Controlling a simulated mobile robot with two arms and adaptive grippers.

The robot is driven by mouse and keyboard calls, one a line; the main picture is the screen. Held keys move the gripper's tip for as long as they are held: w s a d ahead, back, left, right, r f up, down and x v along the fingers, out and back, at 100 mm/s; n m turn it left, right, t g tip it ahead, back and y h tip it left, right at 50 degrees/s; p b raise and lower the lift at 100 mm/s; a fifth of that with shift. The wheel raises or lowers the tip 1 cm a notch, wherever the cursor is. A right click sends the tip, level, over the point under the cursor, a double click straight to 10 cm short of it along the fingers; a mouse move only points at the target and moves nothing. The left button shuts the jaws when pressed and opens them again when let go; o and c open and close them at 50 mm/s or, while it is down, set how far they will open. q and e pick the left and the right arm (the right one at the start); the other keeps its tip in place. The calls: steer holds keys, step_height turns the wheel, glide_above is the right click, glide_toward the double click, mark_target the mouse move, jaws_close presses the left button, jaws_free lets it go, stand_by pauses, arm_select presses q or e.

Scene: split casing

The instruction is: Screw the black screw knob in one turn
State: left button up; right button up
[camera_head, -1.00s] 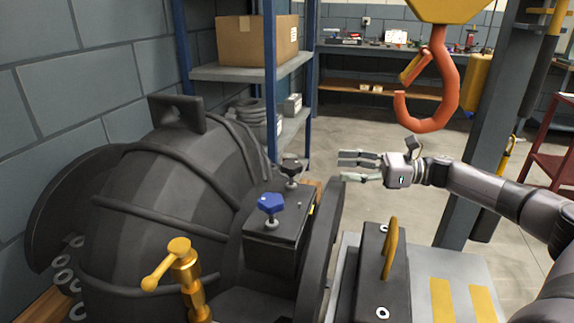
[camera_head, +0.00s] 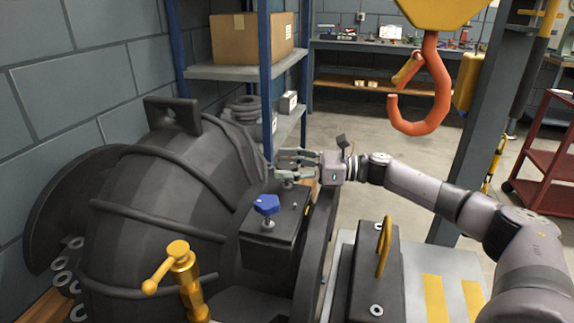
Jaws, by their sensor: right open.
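The black screw knob (camera_head: 289,175) stands on the block at the top right of the dark casing (camera_head: 165,195), behind the blue knob (camera_head: 267,205). It is mostly hidden by my right gripper (camera_head: 283,163). That gripper reaches in from the right with its fingers pointing left, at the knob. Its fingers are open, and I cannot tell whether they touch the knob. The blue knob stands clear on the nearer part of the block. My left gripper is not in view.
A brass handle valve (camera_head: 182,268) stands at the front of the casing. A dark block with a yellow handle (camera_head: 384,250) is at right. An orange crane hook (camera_head: 424,105) hangs above the forearm. A shelf with a cardboard box (camera_head: 252,38) stands behind.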

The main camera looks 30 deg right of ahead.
steer(key=shift+c, duration=0.3)
steer(key=c, duration=1.1)
steer(key=shift+f, duration=0.1)
